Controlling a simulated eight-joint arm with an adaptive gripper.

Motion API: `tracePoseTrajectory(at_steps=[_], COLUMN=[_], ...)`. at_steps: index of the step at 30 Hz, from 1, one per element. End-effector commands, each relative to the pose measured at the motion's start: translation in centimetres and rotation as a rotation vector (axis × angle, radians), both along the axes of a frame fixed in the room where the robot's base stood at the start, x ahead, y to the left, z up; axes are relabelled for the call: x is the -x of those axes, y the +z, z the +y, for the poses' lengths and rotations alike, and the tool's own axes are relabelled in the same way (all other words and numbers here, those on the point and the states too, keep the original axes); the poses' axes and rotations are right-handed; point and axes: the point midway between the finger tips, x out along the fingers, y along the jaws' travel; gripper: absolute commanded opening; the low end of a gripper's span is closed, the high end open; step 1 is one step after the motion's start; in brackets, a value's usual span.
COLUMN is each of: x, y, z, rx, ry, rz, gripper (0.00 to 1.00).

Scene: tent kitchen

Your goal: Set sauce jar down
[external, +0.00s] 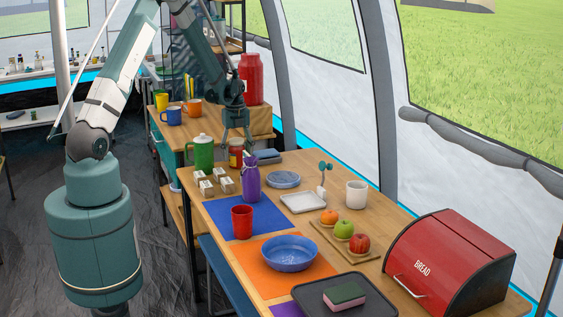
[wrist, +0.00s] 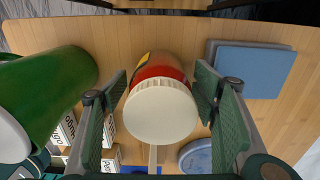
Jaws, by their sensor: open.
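The sauce jar (wrist: 160,105) has a cream lid and a red and yellow label, and stands upright on the wooden table. In the external view the jar (external: 236,153) is at the far end of the table, between the green pot and the purple bottle. My gripper (wrist: 161,88) is open, with one finger on each side of the jar and a visible gap on both sides. In the external view my gripper (external: 236,146) reaches down from above at the jar, partly covering it.
A green pot (external: 204,152) stands close left of the jar, and a purple bottle (external: 251,180) stands in front. Small white boxes (external: 207,188) and a blue folded item (wrist: 250,70) are near. A red bread box (external: 450,260) is at the right front.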

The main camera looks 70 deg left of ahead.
Motion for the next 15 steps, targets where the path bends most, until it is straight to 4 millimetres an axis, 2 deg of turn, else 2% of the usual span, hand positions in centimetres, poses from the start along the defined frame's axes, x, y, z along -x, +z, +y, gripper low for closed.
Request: tracePoseTrajectory(at_steps=[8, 15], x=[0.0, 0.0], y=[1.2, 4.0], z=[0.0, 0.0], rx=[0.0, 0.0], ry=[0.0, 0.0], rz=[0.0, 0.0], gripper=[0.59, 0.59])
